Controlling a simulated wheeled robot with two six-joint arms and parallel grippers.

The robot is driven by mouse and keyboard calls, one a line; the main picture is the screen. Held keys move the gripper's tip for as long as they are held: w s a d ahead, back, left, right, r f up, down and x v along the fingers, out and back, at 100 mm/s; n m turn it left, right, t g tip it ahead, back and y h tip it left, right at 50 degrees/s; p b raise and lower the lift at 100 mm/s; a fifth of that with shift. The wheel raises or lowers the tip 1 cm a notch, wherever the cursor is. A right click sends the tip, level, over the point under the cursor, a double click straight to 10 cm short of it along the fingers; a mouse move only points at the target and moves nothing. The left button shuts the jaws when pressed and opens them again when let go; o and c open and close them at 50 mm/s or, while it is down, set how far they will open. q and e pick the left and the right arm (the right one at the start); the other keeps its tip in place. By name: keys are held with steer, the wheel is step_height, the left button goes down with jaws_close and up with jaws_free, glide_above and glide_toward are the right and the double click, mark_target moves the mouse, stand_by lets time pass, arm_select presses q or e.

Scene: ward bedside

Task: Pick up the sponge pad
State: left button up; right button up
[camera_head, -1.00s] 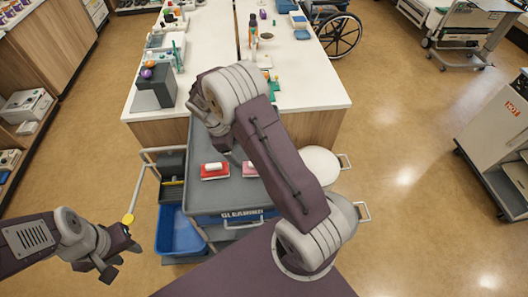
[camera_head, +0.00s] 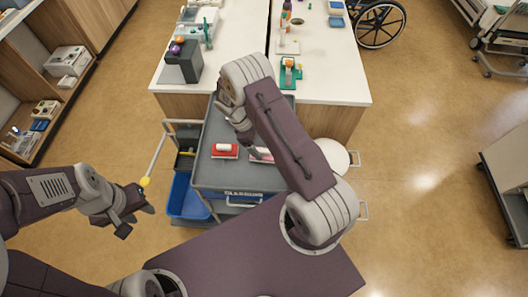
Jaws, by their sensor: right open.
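A red pad with a white top (camera_head: 224,151) lies on the grey top of the cleaning cart (camera_head: 215,180). A pink pad (camera_head: 263,155) lies to its right, partly hidden by my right arm. I cannot tell for certain which of the two is the sponge pad. My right gripper (camera_head: 250,143) is open and points down over the cart, between the two pads and close to the pink one. Its fingertips are small and partly hidden, and I see nothing held. My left gripper (camera_head: 139,217) is open and empty, out to the left of the cart, near a yellow-ended handle.
A blue bin (camera_head: 187,197) hangs at the cart's left side. A white round lid (camera_head: 329,155) is at its right. Behind the cart stands a white counter (camera_head: 330,85) with a dark grey box (camera_head: 183,62) and several small items.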

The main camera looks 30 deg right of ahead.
mark_target(263, 149)
steer(key=shift+f, duration=0.3)
steer(key=p+x, duration=0.2)
steer(key=x, duration=0.2)
steer(key=shift+f+p, duration=0.4)
steer(key=shift+f, duration=0.1)
steer(key=c, duration=1.4)
steer(key=shift+r+b, duration=0.4)
steer(key=shift+r, duration=0.05)
steer(key=shift+c, duration=0.2)
step_height(263, 149, up, 3)
steer(key=shift+w+f+b, duration=0.1)
steer(key=shift+b, duration=0.65)
steer(key=s+a+r+b, duration=0.2)
steer(key=s+a+r, duration=0.4)
steer(key=s, duration=0.4)
steer(key=shift+s+r+b, duration=0.15)
steer(key=shift+r+b, duration=0.2)
steer(key=shift+r, duration=0.35)
steer(key=o, duration=0.8)
steer(key=shift+a, duration=0.1)
steer(key=c, duration=0.7)
